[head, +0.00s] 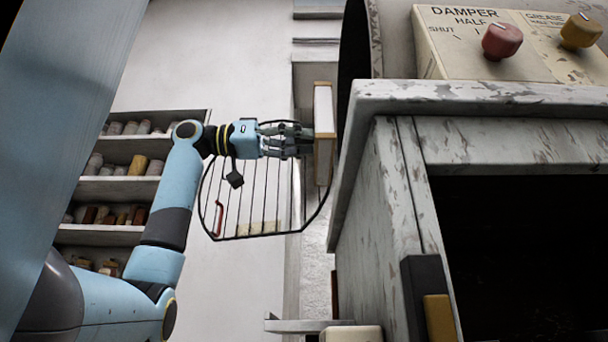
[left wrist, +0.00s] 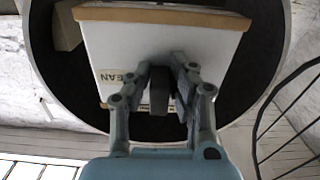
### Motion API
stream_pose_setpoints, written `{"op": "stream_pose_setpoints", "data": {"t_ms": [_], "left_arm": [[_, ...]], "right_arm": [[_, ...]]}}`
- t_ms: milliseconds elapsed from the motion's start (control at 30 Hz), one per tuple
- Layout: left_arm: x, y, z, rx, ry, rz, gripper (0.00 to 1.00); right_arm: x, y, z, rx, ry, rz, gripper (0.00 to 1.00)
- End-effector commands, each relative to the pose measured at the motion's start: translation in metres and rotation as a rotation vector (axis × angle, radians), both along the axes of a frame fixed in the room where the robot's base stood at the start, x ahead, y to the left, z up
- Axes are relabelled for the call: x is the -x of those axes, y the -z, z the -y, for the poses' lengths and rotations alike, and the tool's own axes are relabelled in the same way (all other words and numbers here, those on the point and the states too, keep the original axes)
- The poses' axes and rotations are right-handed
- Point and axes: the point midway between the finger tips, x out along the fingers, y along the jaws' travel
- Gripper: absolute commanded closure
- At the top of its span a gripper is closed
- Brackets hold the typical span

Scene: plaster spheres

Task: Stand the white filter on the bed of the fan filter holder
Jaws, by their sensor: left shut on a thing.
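The white filter (head: 323,108) is a thin block with tan edges, upright at the left side of the fan housing in the head view. In the left wrist view the filter (left wrist: 130,48) shows its white face, a tan edge and a partly hidden label ending in "EAN". My left gripper (head: 303,141) is shut on the filter, its fingers (left wrist: 160,88) closed around a dark grip piece at its face. The round fan housing (left wrist: 271,75) opens dark behind the filter. The holder's bed is hidden, so I cannot tell whether the filter touches it. My right gripper is not in view.
A wire guard (head: 247,205) with a red handle hangs open below my left wrist; its bars (left wrist: 290,110) curve at the right of the wrist view. A worn cabinet (head: 385,200) with a damper panel (head: 470,45) stands at the right. Shelves (head: 125,185) stand behind my arm.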

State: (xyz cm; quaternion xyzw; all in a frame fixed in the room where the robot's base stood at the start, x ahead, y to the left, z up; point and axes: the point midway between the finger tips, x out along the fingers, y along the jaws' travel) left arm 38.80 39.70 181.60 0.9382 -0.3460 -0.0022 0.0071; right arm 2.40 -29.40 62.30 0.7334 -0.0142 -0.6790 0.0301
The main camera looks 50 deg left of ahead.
Motion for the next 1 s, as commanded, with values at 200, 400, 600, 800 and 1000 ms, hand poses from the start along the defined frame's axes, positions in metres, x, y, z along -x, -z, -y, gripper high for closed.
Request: {"op": "stream_pose_setpoints", "data": {"t_ms": [200,400,600,800,1000], "left_arm": [[-0.007,-0.002,0.006,0.006,-0.001,-0.004,1.00],[-0.022,-0.002,0.020,0.005,0.001,-0.005,1.00],[-0.039,-0.003,0.034,0.005,0.001,-0.004,1.00],[-0.056,-0.003,0.048,0.005,0.000,-0.003,1.00],[-0.073,-0.003,0.063,0.005,0.001,-0.005,1.00]], "right_arm": [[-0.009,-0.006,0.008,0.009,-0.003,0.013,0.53],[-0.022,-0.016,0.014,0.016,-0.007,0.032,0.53],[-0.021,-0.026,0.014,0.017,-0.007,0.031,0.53],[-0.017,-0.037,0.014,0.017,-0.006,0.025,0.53],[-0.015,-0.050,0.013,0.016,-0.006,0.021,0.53]]}}
